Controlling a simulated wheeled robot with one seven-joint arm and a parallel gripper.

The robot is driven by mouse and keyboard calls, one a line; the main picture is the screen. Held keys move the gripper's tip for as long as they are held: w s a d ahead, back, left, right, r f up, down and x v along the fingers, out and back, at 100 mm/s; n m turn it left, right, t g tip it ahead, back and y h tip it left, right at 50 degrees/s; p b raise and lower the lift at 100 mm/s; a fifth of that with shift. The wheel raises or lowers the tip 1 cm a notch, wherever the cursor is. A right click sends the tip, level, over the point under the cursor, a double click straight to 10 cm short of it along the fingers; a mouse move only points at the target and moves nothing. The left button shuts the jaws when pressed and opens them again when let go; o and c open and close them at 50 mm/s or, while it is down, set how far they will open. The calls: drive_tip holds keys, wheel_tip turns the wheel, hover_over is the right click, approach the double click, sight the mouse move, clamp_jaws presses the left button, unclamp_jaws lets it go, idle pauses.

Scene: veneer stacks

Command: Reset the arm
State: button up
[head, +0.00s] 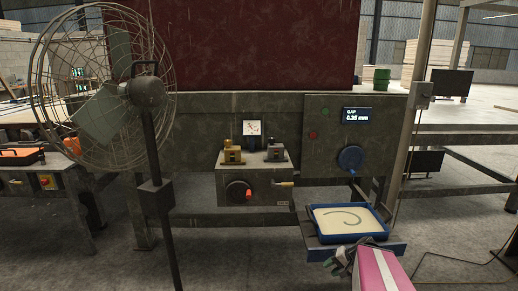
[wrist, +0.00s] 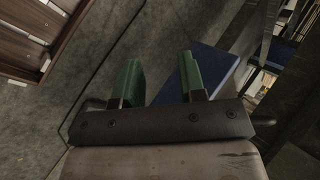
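My gripper (wrist: 160,70) shows in the wrist view with two green fingers set well apart and nothing between them. The concrete floor lies beyond the fingers. A blue flat surface (wrist: 218,66) shows behind and beside the right finger; I cannot tell how far it is from it. In the head view part of my arm's end is low at the right, just in front of the blue tray (head: 316,233) with a pale filling and a dark curved streak.
A caged fan (head: 140,92) stands at the left front. A grey machine has a control box (head: 252,190), a dial gauge (head: 252,128), a blue handwheel (head: 350,158) and a display (head: 358,116) reading about 0.35 mm. A pale post (head: 412,100) stands right of it. Floor at right is mostly open.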

drive_tip(key=w+a+r+n+g+h, duration=0.2)
drive_tip(key=a+r+n+h, duration=0.3)
drive_tip(key=a, duration=0.5)
drive_tip(key=shift+w+g+h, duration=0.35)
drive_tip(key=shift+g+h, duration=0.15)
drive_tip(key=shift+h, duration=0.8)
